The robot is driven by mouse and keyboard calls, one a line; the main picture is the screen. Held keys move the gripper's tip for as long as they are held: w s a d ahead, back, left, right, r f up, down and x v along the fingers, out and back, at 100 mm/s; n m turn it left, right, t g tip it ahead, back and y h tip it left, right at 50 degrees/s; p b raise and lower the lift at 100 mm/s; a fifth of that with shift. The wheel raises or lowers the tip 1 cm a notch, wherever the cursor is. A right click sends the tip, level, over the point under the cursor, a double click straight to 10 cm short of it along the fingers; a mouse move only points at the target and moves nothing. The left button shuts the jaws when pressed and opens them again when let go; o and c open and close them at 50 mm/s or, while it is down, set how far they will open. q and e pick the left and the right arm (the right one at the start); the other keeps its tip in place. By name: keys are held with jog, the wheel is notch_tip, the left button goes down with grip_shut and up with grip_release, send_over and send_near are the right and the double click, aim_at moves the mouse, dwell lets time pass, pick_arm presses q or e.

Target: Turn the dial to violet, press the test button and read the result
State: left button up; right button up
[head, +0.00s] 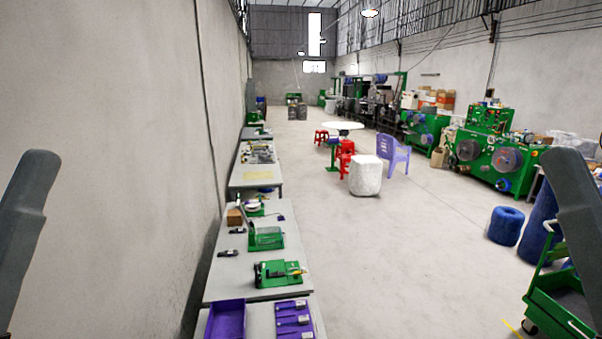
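No dial, violet mark, test button or result display can be made out in the head view. A green device (278,273) with small dark parts on it sits on the grey workbench at lower middle. Behind it is a green frame with a clear cover (266,238). Both are too small to tell whether they carry a dial or button. Dark grey links of my arms show at the left and right edges. Neither gripper's fingers are in view.
A purple tray (226,320) and purple holders with grey parts (293,318) lie on the nearest bench. A line of benches runs along the left wall. A green cart (562,305) and blue rolls (506,225) stand at right.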

pick_arm(q)
jog(key=shift+w+n, duration=0.15)
jog(key=shift+n, duration=1.05)
grip_shut()
dwell(0.7)
